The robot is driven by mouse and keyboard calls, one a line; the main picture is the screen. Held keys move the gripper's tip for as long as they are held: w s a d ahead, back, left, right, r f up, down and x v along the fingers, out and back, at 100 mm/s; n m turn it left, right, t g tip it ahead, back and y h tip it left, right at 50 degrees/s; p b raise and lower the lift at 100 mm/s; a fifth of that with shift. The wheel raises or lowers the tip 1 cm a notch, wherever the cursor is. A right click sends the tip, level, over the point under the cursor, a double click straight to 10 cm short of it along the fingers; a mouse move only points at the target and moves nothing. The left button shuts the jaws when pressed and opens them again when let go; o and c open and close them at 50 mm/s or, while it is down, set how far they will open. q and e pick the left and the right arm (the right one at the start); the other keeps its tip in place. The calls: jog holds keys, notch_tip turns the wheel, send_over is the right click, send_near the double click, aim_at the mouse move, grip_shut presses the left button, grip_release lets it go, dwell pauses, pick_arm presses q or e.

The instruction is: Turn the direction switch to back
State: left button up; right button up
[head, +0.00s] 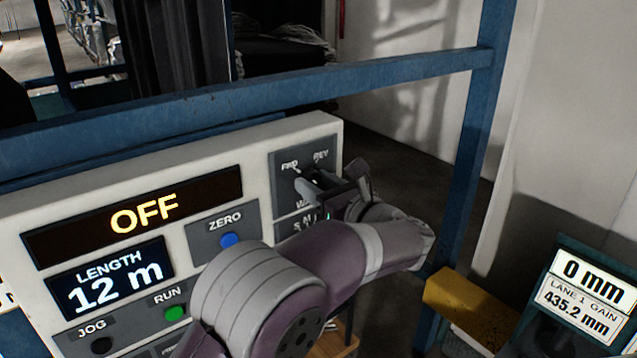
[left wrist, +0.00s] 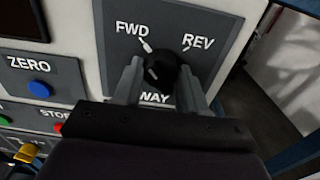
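The direction switch is a dark round knob (left wrist: 162,70) on a grey plate (left wrist: 225,28) marked FWD at upper left and REV at upper right. A pale tick shows near each word; which one the knob points to is hard to tell. My left gripper (left wrist: 160,75) has its two fingers on either side of the knob, apart, with slim gaps seeming to remain. In the head view my left gripper (head: 325,188) is at the same plate and hides most of the knob. The lower label is partly covered. My right gripper is not in view.
The pale control panel (head: 262,146) also carries an OFF display (head: 143,214), a length display (head: 112,282) reading 12 m, a blue ZERO button (head: 230,241) and a green RUN button (head: 175,312). A blue rail (head: 250,95) runs behind the panel. A yellow block (head: 465,303) is at right.

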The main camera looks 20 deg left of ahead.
pick_arm(q)
jog(key=c, duration=0.4)
jog(key=shift+o, duration=0.2)
jog(key=shift+f+b, duration=0.15)
jog(key=shift+b, duration=0.45)
jog(key=m+b, duration=0.3)
jog(key=b, duration=0.1)
jog(key=shift+f+b, duration=0.15)
jog(key=shift+b, duration=0.2)
jog(key=m+b, duration=0.2)
jog(key=shift+m, duration=0.3)
jog(key=m, duration=0.2)
jog(key=shift+r+m+b, duration=0.25)
jog(key=shift+m+b, duration=0.1)
jog(key=shift+m, duration=0.05)
jog(key=m, duration=0.2)
jog(key=shift+r+m, duration=0.1)
jog(key=shift+m, duration=0.3)
jog(key=m, duration=0.3)
jog(key=shift+m+p, duration=0.65)
jog(key=shift+m, duration=1.25)
